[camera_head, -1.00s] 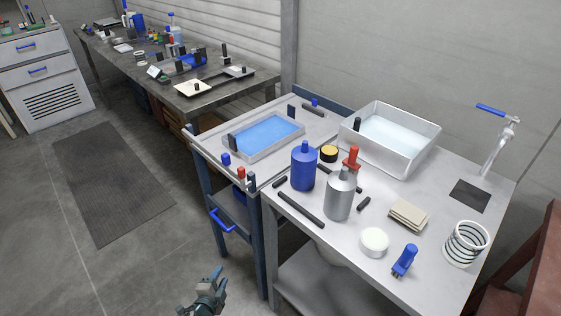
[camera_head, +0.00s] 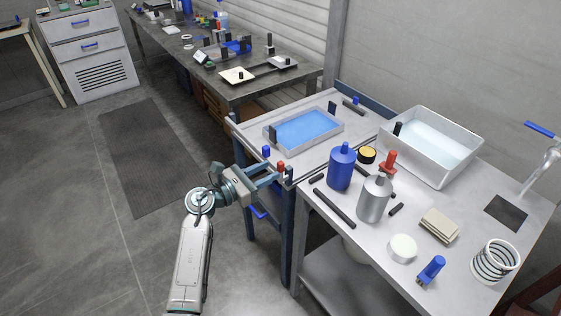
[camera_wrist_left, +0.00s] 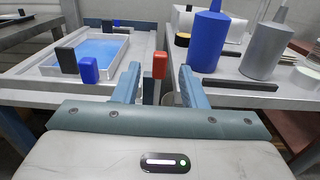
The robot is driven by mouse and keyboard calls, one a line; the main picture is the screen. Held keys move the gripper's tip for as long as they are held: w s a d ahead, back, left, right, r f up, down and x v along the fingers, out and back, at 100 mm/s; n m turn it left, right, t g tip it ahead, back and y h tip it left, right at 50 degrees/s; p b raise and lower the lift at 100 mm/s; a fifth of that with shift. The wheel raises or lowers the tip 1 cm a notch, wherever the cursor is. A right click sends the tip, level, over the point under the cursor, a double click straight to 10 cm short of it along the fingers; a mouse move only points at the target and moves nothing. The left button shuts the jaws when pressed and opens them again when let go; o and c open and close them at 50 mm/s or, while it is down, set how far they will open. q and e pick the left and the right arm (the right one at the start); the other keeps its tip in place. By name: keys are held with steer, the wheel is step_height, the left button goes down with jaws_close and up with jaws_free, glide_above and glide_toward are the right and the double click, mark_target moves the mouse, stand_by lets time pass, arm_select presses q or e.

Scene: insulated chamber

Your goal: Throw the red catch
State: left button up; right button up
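The red catch (camera_head: 281,166) is a small upright red block at the front edge of the table with the blue-filled tray. It also shows in the left wrist view (camera_wrist_left: 160,65), near the picture's middle. In the left wrist view the two fingers stand apart (camera_wrist_left: 159,88), one on each side of the red and black blocks. I cannot tell whether they touch the catch. My right gripper is not in view.
A blue block (camera_head: 266,151) stands left of the catch, by the shallow tray (camera_head: 342,126). A blue bottle (camera_head: 341,168) and grey bottle (camera_head: 373,200) stand on the right-hand bench. Open floor lies left.

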mark_target(278, 166)
arm_select(q)
steer(key=shift+p+x, duration=0.45)
steer(key=shift+x, duration=2.25)
jaws_close()
